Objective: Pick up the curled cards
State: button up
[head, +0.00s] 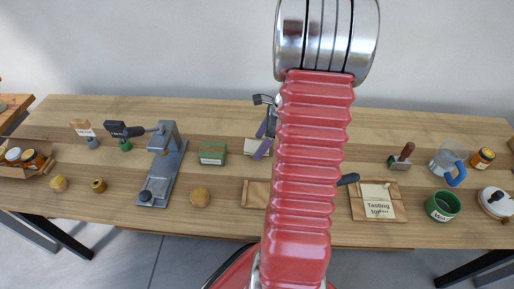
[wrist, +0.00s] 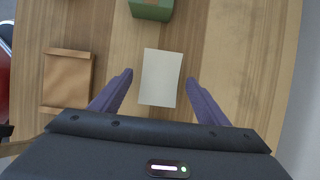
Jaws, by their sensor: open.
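A pale cream card (wrist: 161,78), which I take for the curled cards, lies on the wooden table in the wrist view. I cannot tell whether it is one card or a stack, and its curl is hard to see. My gripper (wrist: 157,82) is open, with one purple finger on each side of the card and a gap to both. In the head view a corner of the card (head: 250,147) shows beside my gripper (head: 265,138); my red arm hides the area to its right. I cannot tell the height of the fingers above the table.
A green box (wrist: 152,9) stands just beyond the card and shows in the head view (head: 213,153). A brown flat packet (wrist: 68,80) lies to the left. A grey lever press (head: 164,165) stands further left, and a wooden board with a "Tasting" card (head: 378,207) lies at right.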

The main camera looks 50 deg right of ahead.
dwell(0.3)
jog(key=c, duration=1.1)
jog(key=shift+r, duration=0.15)
notch_tip(320, 180, up, 10)
jog(key=shift+f, duration=0.1)
dwell(0.5)
